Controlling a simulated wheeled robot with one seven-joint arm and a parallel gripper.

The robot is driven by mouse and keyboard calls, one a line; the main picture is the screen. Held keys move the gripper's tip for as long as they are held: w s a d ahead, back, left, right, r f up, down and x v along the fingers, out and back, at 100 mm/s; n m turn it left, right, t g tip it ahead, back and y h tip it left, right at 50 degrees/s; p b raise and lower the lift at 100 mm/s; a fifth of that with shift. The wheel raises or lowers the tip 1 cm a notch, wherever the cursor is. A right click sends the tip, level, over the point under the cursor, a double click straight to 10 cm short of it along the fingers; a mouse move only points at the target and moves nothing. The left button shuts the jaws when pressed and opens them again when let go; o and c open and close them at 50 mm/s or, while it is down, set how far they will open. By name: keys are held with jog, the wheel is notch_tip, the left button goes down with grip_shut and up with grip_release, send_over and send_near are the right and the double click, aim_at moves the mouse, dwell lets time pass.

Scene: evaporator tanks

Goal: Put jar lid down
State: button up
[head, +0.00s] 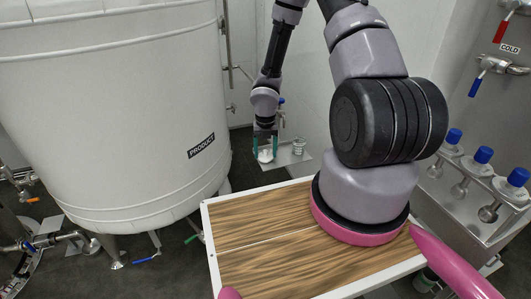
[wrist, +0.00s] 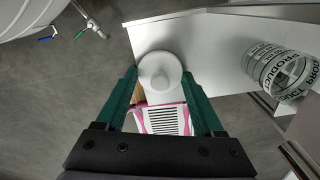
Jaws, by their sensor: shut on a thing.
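The jar lid (wrist: 160,72) is a round white disc with a raised centre. My gripper (wrist: 159,82) is shut on it, with a green finger on each side. In the head view the lid (head: 265,155) hangs below my gripper (head: 265,139), by the left part of a small pale shelf (head: 284,166). In the wrist view the lid overlaps the left end of the shelf (wrist: 215,60); I cannot tell how high it is above it. A clear jar (wrist: 278,72) with PRODUCT lettering stands on the shelf to the right of the lid, apart from it; its top looks open.
A large white tank (head: 100,110) labelled PRODUCT fills the left of the head view. Pipes with blue and green valve handles (head: 145,257) lie low beside it. A rack with blue-topped valves (head: 482,170) stands at right. The shelf between lid and jar is clear.

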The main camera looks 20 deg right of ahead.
jog(key=shift+f, duration=0.2)
jog(key=shift+f, duration=0.15)
jog(key=o, duration=1.3)
